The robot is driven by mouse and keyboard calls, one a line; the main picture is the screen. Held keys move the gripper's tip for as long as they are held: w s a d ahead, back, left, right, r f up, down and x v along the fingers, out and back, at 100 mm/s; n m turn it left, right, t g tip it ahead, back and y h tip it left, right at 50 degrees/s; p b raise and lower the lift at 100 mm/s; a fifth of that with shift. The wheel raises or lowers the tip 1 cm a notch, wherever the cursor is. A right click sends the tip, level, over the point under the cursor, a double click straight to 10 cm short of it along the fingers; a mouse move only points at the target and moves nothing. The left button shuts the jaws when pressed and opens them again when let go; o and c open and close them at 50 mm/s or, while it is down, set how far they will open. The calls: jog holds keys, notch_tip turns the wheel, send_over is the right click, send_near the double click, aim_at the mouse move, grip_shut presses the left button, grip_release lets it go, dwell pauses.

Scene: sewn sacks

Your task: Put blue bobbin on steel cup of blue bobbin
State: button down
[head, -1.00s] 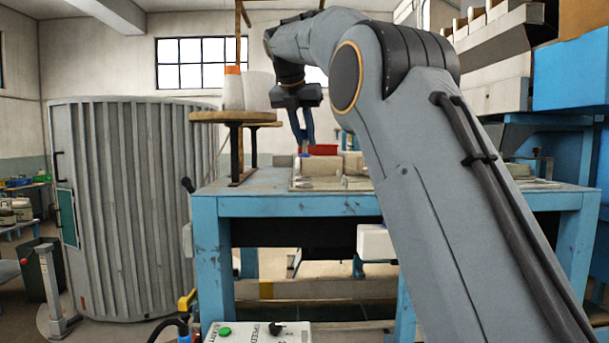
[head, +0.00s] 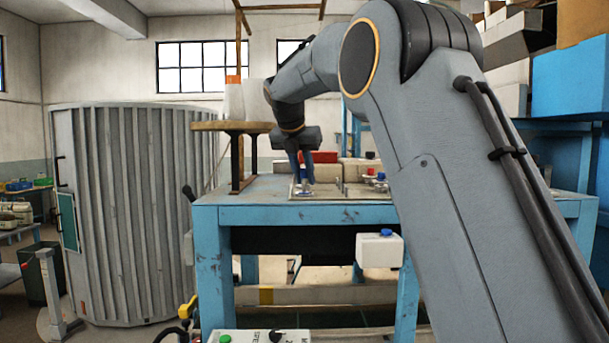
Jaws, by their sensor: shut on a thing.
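My gripper (head: 302,175) points down over the left part of the blue workbench. Its blue fingers are shut on the blue bobbin (head: 303,184), which is small here and mostly hidden between the fingertips. A shiny steel cup (head: 304,194) is on the metal plate right under the fingertips. The bobbin is at or just above this cup; I cannot tell whether they touch.
Red and blue bobbins (head: 371,172) stand further right on the plate (head: 345,191). A red bin (head: 322,157) and pale blocks are behind. A round wooden stand (head: 222,126) with thread cones is left of my gripper. The bench front (head: 270,215) is clear.

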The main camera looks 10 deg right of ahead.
jog(key=c, duration=1.6)
grip_release()
jog(key=shift+f, duration=0.1)
jog(key=b+v, duration=0.3)
jog(key=v, duration=0.9)
jog(key=shift+b, duration=0.35)
